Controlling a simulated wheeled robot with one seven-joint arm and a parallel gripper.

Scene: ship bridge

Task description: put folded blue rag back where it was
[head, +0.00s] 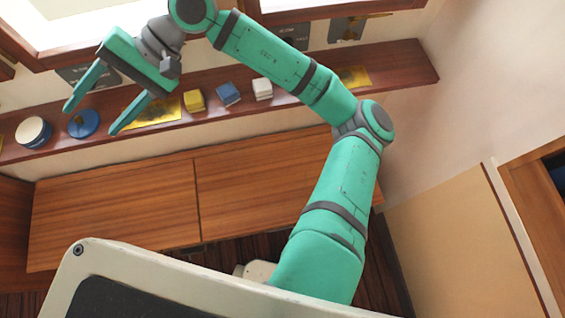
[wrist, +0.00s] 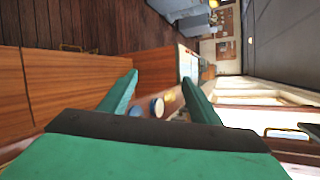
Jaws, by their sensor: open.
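The folded blue rag (head: 228,92) appears as a small blue block on the long wooden shelf in the head view. It lies between a similar yellow folded piece (head: 194,100) and a white one (head: 262,88). My gripper (head: 91,119) is open and empty, to the left of the rag, with its fingers pointing down and left over the shelf's left part. In the wrist view my open gripper (wrist: 160,78) shows no object between its fingertips. I cannot make out the blue rag in the wrist view.
On the shelf (head: 408,68) a round blue item (head: 84,124) and a white-topped round tin (head: 33,132) stand at the left, near my fingers. Flat yellow sheets (head: 148,115) lie on it too. Wooden cabinets (head: 115,215) are below; windows are above.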

